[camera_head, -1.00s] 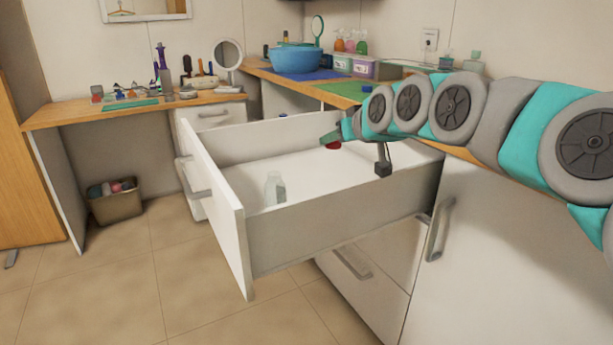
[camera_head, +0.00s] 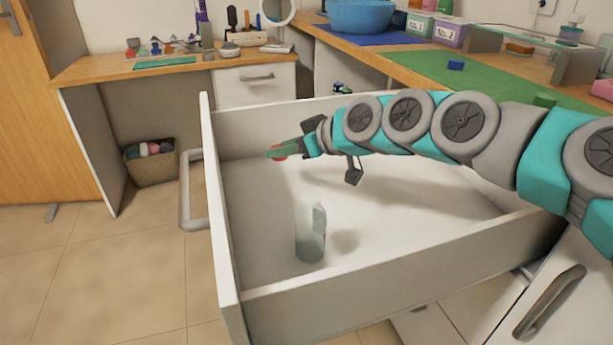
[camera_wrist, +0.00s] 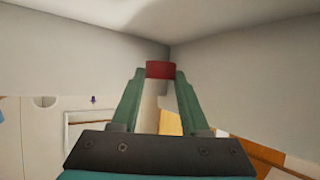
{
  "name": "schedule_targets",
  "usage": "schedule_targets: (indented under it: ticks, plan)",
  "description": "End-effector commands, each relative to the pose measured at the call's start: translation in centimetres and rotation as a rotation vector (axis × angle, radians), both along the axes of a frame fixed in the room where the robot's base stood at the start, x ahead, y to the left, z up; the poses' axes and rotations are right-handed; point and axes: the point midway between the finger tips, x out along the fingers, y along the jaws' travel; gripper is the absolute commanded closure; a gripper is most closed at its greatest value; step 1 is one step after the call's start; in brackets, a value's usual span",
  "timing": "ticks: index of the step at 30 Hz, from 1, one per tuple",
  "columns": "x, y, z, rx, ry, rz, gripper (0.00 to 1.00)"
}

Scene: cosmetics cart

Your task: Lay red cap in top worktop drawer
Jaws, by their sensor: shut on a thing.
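The red cap (camera_wrist: 161,70) is held between the two green fingertips of my gripper (camera_wrist: 160,80) in the wrist view. The drawer is pulled out, with a white inside. A pale translucent bottle (camera_head: 310,232) stands upright in it, below and to the right of the gripper.
The drawer floor around the bottle is clear. A side table (camera_head: 85,70) with cosmetics and a waste basket (camera_head: 150,165) stand at the left.

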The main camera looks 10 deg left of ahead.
Motion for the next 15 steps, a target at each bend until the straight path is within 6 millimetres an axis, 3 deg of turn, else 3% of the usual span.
schedule_targets:
  ticks: [3, 15]
  plan:
    - [0.1, -0.1, -2.1, 0.002, 0.004, -0.003, 1.0]
    - [0.0, -0.1, -6.6, 0.001, 0.003, -0.003, 1.0]
